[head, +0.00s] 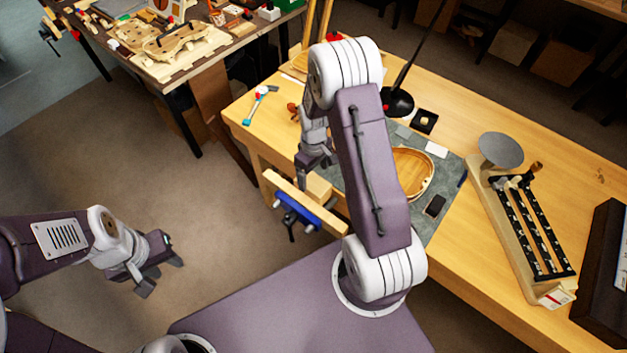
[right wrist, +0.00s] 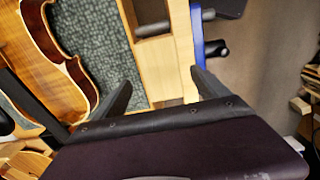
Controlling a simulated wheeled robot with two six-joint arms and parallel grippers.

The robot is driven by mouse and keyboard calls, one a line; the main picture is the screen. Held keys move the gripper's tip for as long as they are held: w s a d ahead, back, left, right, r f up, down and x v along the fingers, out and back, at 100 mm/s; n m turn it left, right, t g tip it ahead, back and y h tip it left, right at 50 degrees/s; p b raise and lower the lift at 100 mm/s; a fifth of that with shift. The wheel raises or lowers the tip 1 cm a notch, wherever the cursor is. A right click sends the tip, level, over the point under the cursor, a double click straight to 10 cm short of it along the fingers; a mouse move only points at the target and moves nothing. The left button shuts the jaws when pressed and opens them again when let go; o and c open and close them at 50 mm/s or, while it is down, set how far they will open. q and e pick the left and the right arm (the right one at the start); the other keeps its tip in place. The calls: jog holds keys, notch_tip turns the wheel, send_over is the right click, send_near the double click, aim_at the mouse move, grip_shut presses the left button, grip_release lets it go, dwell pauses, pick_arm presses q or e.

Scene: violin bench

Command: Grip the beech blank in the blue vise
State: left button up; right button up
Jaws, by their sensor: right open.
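The blue vise (head: 297,208) is on the bench's front edge, with a long pale wooden jaw; its blue edge shows in the right wrist view (right wrist: 197,45). A pale wood block (head: 318,188), which looks like the beech blank, sits between that jaw and the bench; the right wrist view shows it too (right wrist: 157,68). I cannot tell whether the jaws touch it. My right gripper (head: 314,174) is open above the vise. In the wrist view its fingers are spread to either side of the block. My left gripper (head: 164,280) looks open and empty, over the floor.
A grey mat (head: 440,208) behind the vise holds a violin body (head: 412,172) and a dark phone-like box (head: 435,205). A wooden stand with black rails (head: 530,230) is at right. Floor left of the bench is clear.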

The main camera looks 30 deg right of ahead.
aim_at(313, 182)
notch_tip(313, 182, up, 4)
jog(key=shift+r, duration=0.1)
dwell(0.7)
jog(key=a+r+n+t, duration=0.1)
jog(key=a+r+t, duration=0.1)
jog(key=a+r, duration=0.4)
jog(key=s+a+r+m, duration=0.1)
jog(key=s+m, duration=0.4)
jog(key=s, duration=0.7)
jog(key=shift+s+a+r+m+g, duration=0.2)
jog(key=shift+s+a+m+g, duration=0.1)
jog(key=shift+m+g, duration=0.1)
jog(key=shift+s, duration=0.15)
